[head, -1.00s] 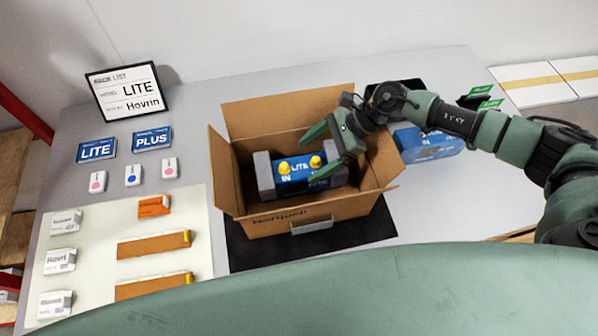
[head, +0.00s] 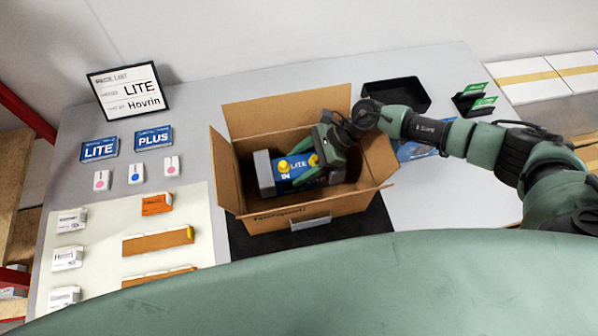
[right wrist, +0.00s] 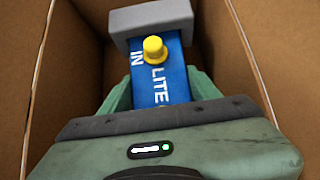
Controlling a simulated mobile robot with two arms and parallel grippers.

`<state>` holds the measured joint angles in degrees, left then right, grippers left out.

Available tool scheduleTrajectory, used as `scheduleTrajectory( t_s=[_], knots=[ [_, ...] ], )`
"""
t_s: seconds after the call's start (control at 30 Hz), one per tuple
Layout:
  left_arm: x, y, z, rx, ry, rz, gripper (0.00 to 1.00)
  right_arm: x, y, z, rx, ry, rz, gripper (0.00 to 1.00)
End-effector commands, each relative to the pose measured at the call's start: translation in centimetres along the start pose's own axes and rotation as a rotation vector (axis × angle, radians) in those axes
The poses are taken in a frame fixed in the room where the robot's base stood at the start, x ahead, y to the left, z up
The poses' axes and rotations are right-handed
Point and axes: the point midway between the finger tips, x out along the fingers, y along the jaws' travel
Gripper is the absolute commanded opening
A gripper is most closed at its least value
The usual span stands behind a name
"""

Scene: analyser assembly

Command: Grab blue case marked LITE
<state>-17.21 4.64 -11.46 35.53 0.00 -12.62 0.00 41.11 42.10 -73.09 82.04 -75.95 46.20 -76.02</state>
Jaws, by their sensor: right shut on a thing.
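The blue case marked LITE (head: 292,174) lies inside the open cardboard box (head: 290,215), with grey end blocks and yellow knobs on top. My right gripper (head: 322,165) reaches down into the box and is shut on the case near its right part. In the right wrist view the case (right wrist: 158,85) sits between the green fingers, with one grey end block and one yellow knob showing. The far end of the case is hidden by my gripper. My left gripper is not in view.
The box's cardboard walls and flaps stand close around my right gripper. A blue object (head: 412,151) lies right of the box, partly behind my arm. A black tray (head: 396,94) and green-labelled holders (head: 474,98) are at the back right. Blue LITE (head: 99,149) and PLUS (head: 153,138) cards lie left.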

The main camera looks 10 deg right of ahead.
Motion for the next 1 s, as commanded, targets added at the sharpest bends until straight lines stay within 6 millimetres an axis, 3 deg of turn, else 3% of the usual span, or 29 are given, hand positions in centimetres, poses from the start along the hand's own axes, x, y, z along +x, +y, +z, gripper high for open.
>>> scheduleTrajectory(
  t_s=[0.33,0.53,1.0],
  knots=[
    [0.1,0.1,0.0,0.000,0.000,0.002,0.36,-0.4,-0.2,0.6,-0.002,-0.005,-0.004,0.00],
    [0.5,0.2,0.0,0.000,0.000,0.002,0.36,-1.9,-0.2,2.0,-0.006,-0.005,-0.005,0.00],
    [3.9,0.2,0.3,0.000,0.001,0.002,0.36,-10.1,-0.2,10.2,-0.009,-0.005,-0.008,0.00]
  ],
)
